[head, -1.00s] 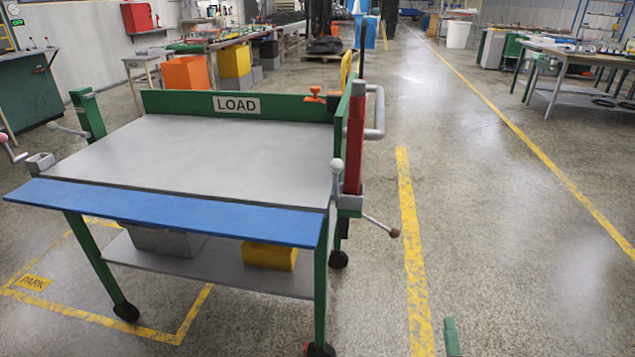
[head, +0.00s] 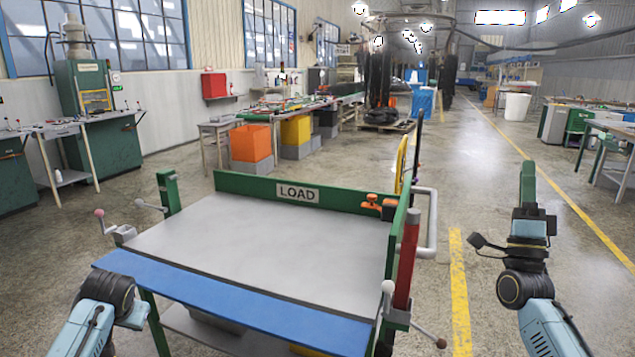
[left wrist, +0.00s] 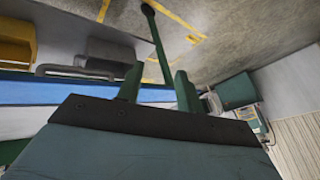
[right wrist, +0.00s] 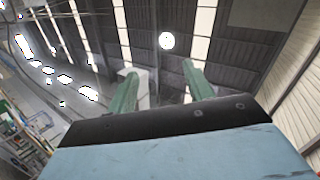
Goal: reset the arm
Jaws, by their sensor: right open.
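My right gripper (head: 528,185) is raised, pointing up, to the right of the cart in the head view. In the right wrist view its two green fingers (right wrist: 160,82) stand apart with nothing between them, facing the ceiling. My left arm enters the head view at the lower left, in front of the cart; its fingers cannot be made out there. In the left wrist view the left gripper's green fingers (left wrist: 157,82) stand apart and look empty, with the cart's blue edge and a green leg beyond them.
A green cart with a grey top (head: 260,235), a blue front strip (head: 225,302) and a LOAD sign (head: 297,193) stands close ahead. Open floor lies to the right, along a yellow line (head: 459,290).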

